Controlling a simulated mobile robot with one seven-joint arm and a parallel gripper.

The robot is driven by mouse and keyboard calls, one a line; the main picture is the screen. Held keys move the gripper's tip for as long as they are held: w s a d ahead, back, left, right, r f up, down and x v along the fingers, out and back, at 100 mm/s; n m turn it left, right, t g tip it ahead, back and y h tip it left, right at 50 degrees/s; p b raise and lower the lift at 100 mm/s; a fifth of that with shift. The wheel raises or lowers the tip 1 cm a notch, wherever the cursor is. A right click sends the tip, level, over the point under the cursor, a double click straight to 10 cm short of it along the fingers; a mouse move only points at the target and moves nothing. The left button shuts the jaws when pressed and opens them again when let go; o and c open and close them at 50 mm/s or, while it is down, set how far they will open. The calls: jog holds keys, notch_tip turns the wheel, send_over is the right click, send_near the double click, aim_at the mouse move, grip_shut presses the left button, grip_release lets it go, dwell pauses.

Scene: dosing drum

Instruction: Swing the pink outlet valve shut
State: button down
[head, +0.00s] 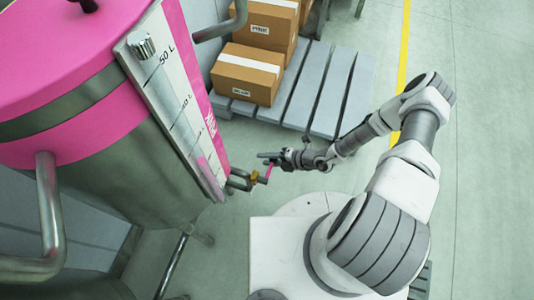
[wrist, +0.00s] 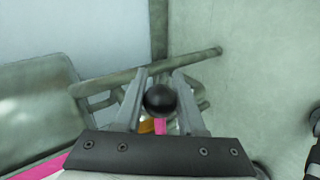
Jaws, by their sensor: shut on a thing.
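The outlet valve sits low on the drum's front, with a brass body (head: 254,177) on a short pipe. Its pink lever (head: 268,172) stands at an angle to that pipe in the head view. In the wrist view a black ball knob (wrist: 160,99) lies between my fingertips, with a bit of the pink lever (wrist: 158,127) and the brass body (wrist: 146,127) below it. My gripper (head: 268,157) is shut on the knob; its two fingers (wrist: 160,93) flank it. Most of the lever is hidden behind the gripper in the wrist view.
The pink and steel drum (head: 130,150) with its level scale (head: 172,105) rises left of the valve. Bent steel handles (head: 48,215) stick out from it. A grey pallet (head: 315,85) with cardboard boxes (head: 248,73) lies behind. Open floor (head: 480,150) is to the right.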

jog(key=shift+s+f, duration=0.1)
dwell(0.3)
jog(key=c, duration=0.5)
grip_release()
jog(key=p+v, duration=0.4)
jog(key=v, duration=1.3)
jog(key=shift+d, duration=0.15)
